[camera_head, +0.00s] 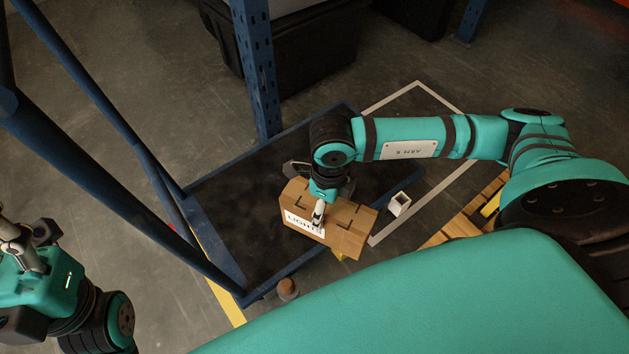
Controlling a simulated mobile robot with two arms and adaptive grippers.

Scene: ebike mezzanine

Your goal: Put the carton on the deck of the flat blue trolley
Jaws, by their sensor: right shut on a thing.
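The brown carton (345,225), with a white label on its side, is over the right part of the trolley's dark deck and overlaps its right edge in the picture. I cannot tell whether it touches the deck. The flat blue trolley (215,235) has a blue rim and tall blue handle bars at the left. My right gripper (318,216) reaches down from above and is shut on the carton. It hides part of the carton's side and top. My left gripper (12,240) is at the left edge, partly cut off and away from the carton; its jaw state is unclear.
A blue upright post (256,70) stands behind the trolley, beside black bins (310,48). A small white open box (398,204) is right of the carton. A wooden pallet (462,225) lies further right. The deck's left and middle are clear.

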